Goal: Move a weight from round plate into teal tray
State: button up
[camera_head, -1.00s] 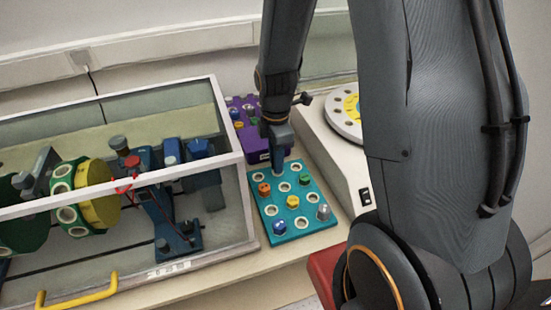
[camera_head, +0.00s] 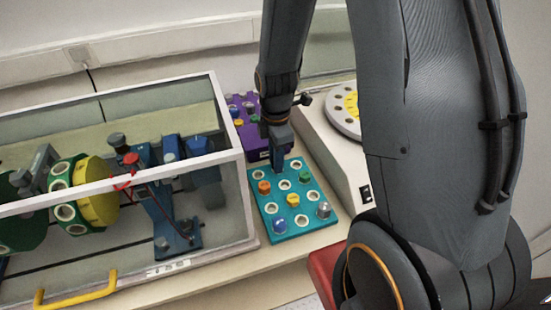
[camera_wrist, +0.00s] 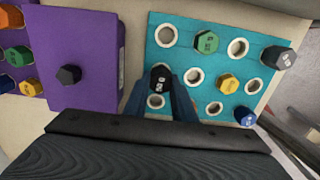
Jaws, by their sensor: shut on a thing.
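The teal tray (camera_head: 283,237) lies on the bench and also shows in the wrist view (camera_wrist: 189,58). It has rimmed holes, some empty. Orange (camera_head: 264,187), green (camera_wrist: 207,41), yellow (camera_wrist: 228,83), blue (camera_wrist: 244,117) and grey (camera_wrist: 279,57) weights stand in it. My gripper (camera_wrist: 160,88) is shut on a black weight (camera_wrist: 160,77) over the tray; I cannot tell whether the weight is seated in a hole. The round plate (camera_head: 337,118) is partly hidden behind my arm.
A purple holder (camera_head: 256,143) with several weights stands behind the tray; a black weight (camera_wrist: 68,75) sits on it in the wrist view. A clear-walled case (camera_head: 240,190) with machinery is close on the left. A beige machine body (camera_head: 318,143) carries the round plate.

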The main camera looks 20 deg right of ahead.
jog(key=shift+f, duration=0.4)
jog(key=o, duration=1.1)
jog(key=shift+r, duration=0.1)
jog(key=shift+r+b, duration=0.8)
jog(key=shift+r, duration=3)
jog(key=shift+s+r+m, duration=0.2)
jog(key=shift+s+m, duration=0.1)
jog(key=shift+m, duration=0.3)
jog(key=s+r+m, duration=0.2)
jog(key=s+m, duration=0.4)
jog(key=m, duration=0.6)
jog(key=shift+s+d+r+t, duration=0.15)
jog(key=shift+d+r+t, duration=0.05)
jog(key=shift+t, duration=0.2)
jog(key=s+m, duration=0.1)
jog(key=m, duration=0.1)
jog(key=s+m, duration=0.1)
jog(key=m, duration=0.1)
jog(key=shift+s+r+m, duration=0.1)
jog(key=shift+r+m, duration=0.1)
jog(key=shift+m, duration=0.2)
jog(key=shift+c, duration=0.2)
